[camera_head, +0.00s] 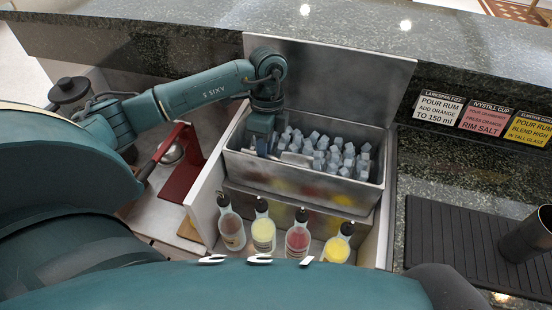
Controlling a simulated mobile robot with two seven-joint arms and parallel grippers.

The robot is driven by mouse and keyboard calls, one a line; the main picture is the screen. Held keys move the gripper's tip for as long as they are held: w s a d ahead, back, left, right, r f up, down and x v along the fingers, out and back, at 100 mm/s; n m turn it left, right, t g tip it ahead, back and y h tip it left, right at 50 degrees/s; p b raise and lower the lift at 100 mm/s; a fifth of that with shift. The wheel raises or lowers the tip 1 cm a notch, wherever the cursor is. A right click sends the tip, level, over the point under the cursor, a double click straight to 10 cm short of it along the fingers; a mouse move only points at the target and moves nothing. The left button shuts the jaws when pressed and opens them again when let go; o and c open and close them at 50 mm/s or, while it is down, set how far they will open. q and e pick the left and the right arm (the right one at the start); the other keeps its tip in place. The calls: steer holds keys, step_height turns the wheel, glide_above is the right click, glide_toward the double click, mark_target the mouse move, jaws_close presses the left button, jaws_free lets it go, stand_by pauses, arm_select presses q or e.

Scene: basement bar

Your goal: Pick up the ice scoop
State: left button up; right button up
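The metal ice bin (300,178) is filled with several pale blue-grey ice cubes (335,155). A flat grey metal piece (295,158), which looks like part of the ice scoop, lies among the ice at the bin's left end. My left gripper (262,150) points down at that left end, right beside the grey piece. The fingertips are small and partly hidden, so I cannot tell whether they are open, shut or touching the scoop. My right gripper is not in view.
Several bottles with dark pourers (263,232) stand in front of the bin. A raised metal panel (345,80) stands behind it. A red stand (181,170) is left. A black mat (470,240) with a dark cup (528,238) and recipe cards (484,117) are right.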

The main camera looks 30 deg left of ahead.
arm_select(q)
steer(key=shift+s+f, duration=0.15)
steer(key=shift+f, duration=0.8)
jaws_close()
steer(key=shift+r, duration=0.15)
step_height(320, 180, up, 10)
steer(key=shift+f, duration=0.1)
